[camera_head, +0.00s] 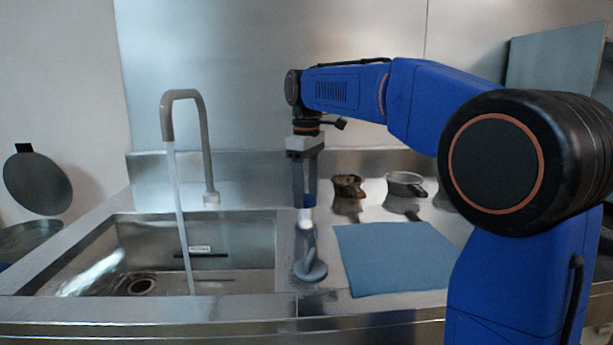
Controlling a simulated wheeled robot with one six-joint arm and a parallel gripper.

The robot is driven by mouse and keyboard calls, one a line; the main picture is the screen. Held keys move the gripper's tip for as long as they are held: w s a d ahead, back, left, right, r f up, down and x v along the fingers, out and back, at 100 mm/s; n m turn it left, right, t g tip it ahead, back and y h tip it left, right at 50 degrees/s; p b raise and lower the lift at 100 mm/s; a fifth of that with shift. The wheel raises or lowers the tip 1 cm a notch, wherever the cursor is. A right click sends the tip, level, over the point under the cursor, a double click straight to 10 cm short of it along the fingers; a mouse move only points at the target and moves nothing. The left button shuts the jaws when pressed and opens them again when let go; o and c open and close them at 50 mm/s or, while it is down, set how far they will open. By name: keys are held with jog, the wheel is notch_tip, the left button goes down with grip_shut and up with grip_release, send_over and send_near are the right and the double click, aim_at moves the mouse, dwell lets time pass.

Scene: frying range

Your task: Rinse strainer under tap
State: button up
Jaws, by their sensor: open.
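The tap (207,140) arches over the left side of the sink (265,235), and a stream of water runs from its spout into the basin. My gripper (305,207) points down over the counter just right of the sink, with its jaws open. A small white patch shows at its fingertips; I cannot tell what it is. A small brownish cup-shaped thing (348,184) and a metal pan-like vessel with a dark handle (404,183) stand on the counter to the right. I cannot tell for sure which is the strainer.
A grey-blue round piece with an upright stem (311,268) stands on the counter below my gripper. A blue mat (395,258) lies bare to its right. The steel back wall (270,70) rises behind. A round lid (37,183) stands at far left.

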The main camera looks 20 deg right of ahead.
aim_at(306, 197)
notch_tip(306, 197, up, 17)
jog(key=shift+r, duration=0.15)
dwell(0.5)
jog(key=shift+s, duration=0.1)
